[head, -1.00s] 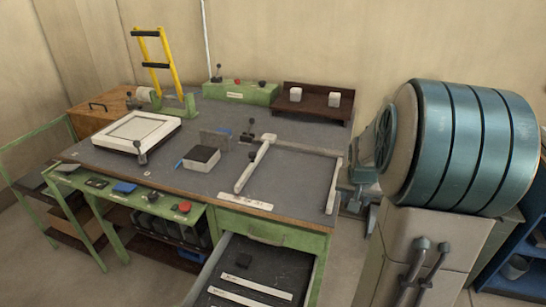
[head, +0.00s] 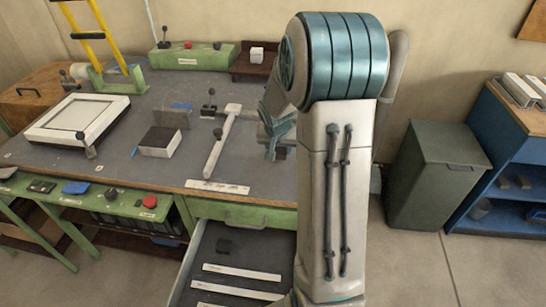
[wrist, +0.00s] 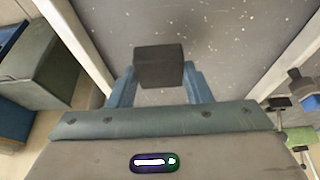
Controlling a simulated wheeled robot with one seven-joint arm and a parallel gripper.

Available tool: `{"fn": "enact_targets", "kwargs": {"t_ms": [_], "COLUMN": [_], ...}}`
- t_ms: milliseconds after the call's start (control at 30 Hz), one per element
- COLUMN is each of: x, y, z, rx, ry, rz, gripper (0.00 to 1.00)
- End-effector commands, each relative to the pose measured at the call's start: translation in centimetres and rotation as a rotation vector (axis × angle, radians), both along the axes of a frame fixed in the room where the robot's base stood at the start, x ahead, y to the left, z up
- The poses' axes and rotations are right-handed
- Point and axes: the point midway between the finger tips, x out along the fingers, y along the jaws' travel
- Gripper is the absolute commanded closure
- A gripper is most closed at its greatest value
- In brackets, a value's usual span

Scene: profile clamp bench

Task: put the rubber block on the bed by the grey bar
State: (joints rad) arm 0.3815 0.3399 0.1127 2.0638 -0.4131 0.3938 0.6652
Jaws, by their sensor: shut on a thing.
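My gripper (wrist: 158,90) is shut on the dark rubber block (wrist: 158,66), which sits between the blue-grey fingers in the wrist view. In the head view my gripper (head: 278,135) is over the right part of the bench, and my arm hides much of that area. The dark speckled bed (wrist: 225,45) lies beyond the block in the wrist view, with pale bars along both sides. The pale grey bar (head: 222,142) at the left of the bed shows in the head view. I cannot tell the gap between block and bed.
An open drawer (head: 235,275) with white strips juts out in front. A dark bin (head: 432,175) stands at right.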

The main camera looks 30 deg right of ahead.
Motion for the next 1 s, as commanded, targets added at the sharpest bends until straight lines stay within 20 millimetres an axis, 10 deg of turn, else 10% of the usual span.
{"fn": "enact_targets", "kwargs": {"t_ms": [900, 933, 1000], "x": [1.3, 1.3, 1.3], "y": [1.0, 1.0, 1.0], "z": [-5.4, -5.4, -5.3], "rx": [0.000, -0.001, -0.001], "ry": [-0.001, -0.001, -0.001], "rz": [-0.002, -0.002, -0.002], "gripper": [0.78, 0.53, 0.33]}}
